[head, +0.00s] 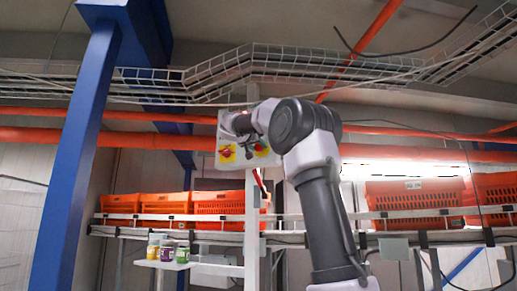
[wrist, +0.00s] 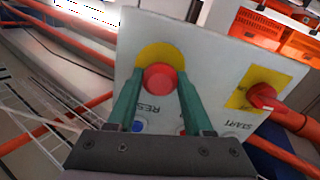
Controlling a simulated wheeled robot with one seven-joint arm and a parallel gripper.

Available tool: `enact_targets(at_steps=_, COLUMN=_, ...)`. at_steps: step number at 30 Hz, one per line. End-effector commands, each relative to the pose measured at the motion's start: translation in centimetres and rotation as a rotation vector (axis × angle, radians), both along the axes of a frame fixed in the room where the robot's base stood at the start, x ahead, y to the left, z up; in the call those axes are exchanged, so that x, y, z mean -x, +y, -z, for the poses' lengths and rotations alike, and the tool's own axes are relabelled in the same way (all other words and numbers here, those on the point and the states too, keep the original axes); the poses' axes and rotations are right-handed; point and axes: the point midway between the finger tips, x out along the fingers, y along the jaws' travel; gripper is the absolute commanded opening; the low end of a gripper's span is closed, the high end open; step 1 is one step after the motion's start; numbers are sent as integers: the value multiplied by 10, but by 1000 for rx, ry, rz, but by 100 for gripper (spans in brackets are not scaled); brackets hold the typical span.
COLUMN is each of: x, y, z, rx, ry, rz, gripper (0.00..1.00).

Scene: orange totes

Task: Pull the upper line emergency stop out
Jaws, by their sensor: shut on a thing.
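The emergency stop (wrist: 160,78) is a round red button on a yellow disc (wrist: 157,52), mounted on a white control panel (wrist: 205,55). My gripper (wrist: 160,84) has its two green fingers on either side of the red button, shut on it. In the head view my gripper (head: 238,122) is at the upper part of the panel (head: 222,138), and the arm end hides the button there. How far out the button stands cannot be told.
A yellow plate with a red rotary switch (wrist: 264,97) is beside the button, and a blue button (wrist: 138,126) is near the fingers. Orange totes (head: 165,204) stand on a conveyor behind. Small jars (head: 166,250) stand on a shelf. A blue post (head: 75,150) is at left.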

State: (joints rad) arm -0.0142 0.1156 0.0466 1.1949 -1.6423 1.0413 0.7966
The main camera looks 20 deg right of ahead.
Motion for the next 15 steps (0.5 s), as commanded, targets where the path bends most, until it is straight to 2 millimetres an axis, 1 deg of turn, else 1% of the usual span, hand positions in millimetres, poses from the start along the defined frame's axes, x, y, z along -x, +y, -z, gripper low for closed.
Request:
enact_targets(at_steps=1, x=0, y=1, z=2, rx=-7, ry=1, rz=-1, gripper=59)
enact_targets(at_steps=2, x=0, y=1, z=2, rx=-7, ry=1, rz=-1, gripper=70)
enact_targets(at_steps=3, x=0, y=1, z=1, rx=-7, ry=1, rz=-1, gripper=78)
enact_targets(at_steps=11, x=0, y=1, z=1, rx=-5, ry=1, rz=0, gripper=78)
enact_targets(at_steps=15, x=5, y=6, z=1, rx=-5, ry=0, rz=-2, gripper=78)
